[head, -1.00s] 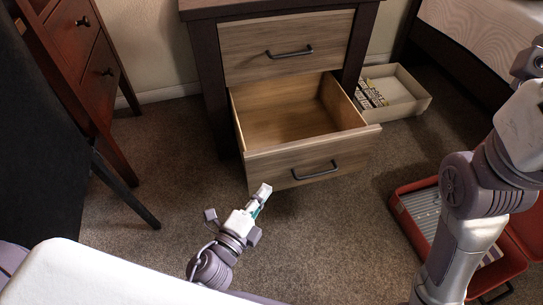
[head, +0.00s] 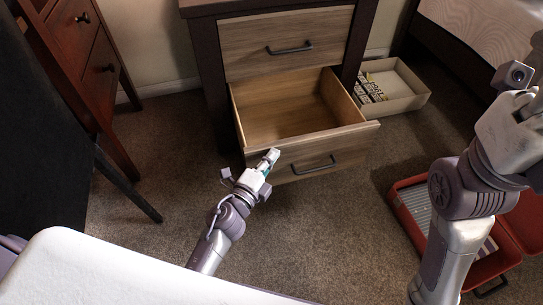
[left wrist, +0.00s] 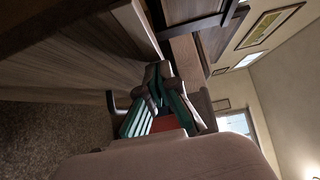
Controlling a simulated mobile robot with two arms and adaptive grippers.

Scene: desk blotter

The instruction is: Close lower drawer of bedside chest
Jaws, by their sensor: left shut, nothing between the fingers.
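The bedside chest (head: 202,62) stands at the back middle of the head view. Its lower drawer (head: 346,146) is pulled well out, and its inside looks empty. A dark bar handle (head: 314,167) is on the drawer's front. The upper drawer (head: 250,45) is shut. My left gripper (head: 272,156) is shut and empty, with its tips at the left part of the lower drawer's front; I cannot tell whether they touch. In the left wrist view my left gripper (left wrist: 158,82) shows beside a wood panel (left wrist: 75,55).
An open box (head: 415,100) with small items lies on the floor right of the chest. A red case (head: 408,225) lies open at lower right. A reddish wooden cabinet (head: 85,65) and a dark chair (head: 40,150) are on the left. Carpet is clear before the drawer.

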